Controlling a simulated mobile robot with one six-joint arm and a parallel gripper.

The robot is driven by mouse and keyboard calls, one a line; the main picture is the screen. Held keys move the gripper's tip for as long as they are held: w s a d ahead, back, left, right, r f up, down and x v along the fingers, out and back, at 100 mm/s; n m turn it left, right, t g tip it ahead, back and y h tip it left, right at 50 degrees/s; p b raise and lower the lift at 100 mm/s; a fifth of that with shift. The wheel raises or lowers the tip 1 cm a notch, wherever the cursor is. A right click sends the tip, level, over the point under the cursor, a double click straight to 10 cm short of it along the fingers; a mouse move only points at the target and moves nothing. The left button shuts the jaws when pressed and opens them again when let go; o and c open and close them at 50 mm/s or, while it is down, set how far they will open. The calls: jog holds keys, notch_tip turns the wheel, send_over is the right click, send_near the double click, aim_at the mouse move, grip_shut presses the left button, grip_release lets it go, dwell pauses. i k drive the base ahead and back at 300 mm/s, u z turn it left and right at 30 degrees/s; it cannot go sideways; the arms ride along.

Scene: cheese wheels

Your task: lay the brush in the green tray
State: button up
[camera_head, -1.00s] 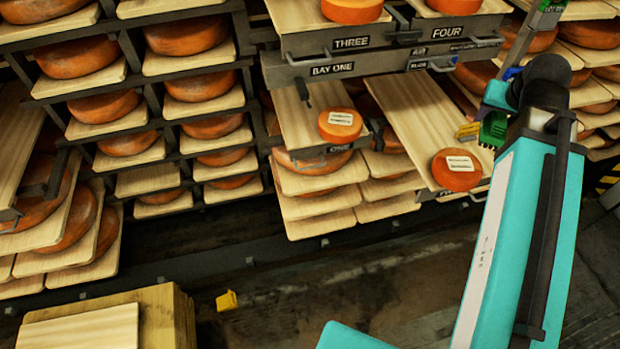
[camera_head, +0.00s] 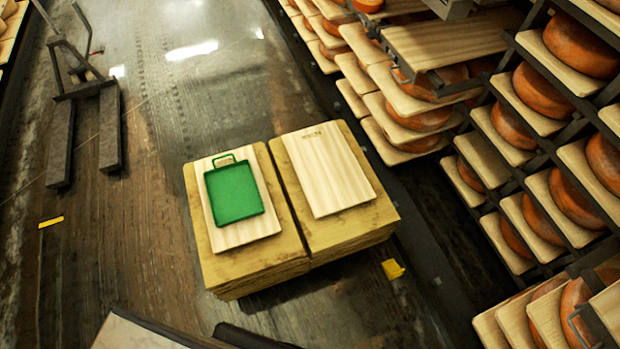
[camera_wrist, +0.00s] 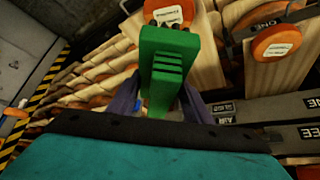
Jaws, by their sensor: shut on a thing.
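The green tray (camera_head: 238,195) lies flat on a pale board on the left of two wooden stacks in the head view. It has a rim and a loop handle at its far end, and its floor looks bare. In the wrist view my gripper (camera_wrist: 160,103) is shut on the green brush (camera_wrist: 168,62), a blocky ridged piece between dark purple fingers. The bristles cannot be made out. The brush is in front of the cheese shelves in that view. My gripper is not in the head view.
The right stack carries a bare board (camera_head: 327,170). Cheese racks (camera_head: 545,140) fill the right side. A dark forked cart (camera_head: 110,130) stands at the left on open floor. A small yellow object (camera_head: 392,269) lies beside the right stack.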

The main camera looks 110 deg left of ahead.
aim_at(234, 192)
jog(key=u, duration=5.1)
jog(key=i, duration=0.1)
jog(key=z, duration=2.75)
jog(key=k, duration=0.15)
jog(key=u, duration=1.9)
